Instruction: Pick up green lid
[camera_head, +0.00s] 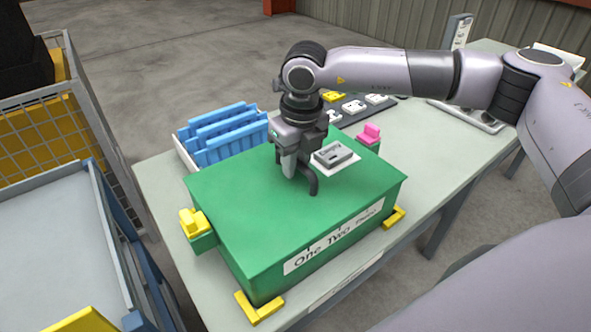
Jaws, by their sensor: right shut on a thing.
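The green lid (245,205) is the flat top of a large green box (250,268) on the table. I cannot make out a gap between lid and box. A white label with lettering runs along the box's front side. My right gripper (301,180) points down at the middle of the lid, its fingers at the lid's surface. It is shut on the green lid; the part between the fingers is mostly hidden by the gripper. My left gripper is not in view.
Yellow corner pieces (258,308) sit around the box's base on the pale table (160,190). A yellow clamp (192,222) is at its left, a pink one (370,134) behind right. Blue dividers (220,132) stand behind. A wire cart (60,130) is at left.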

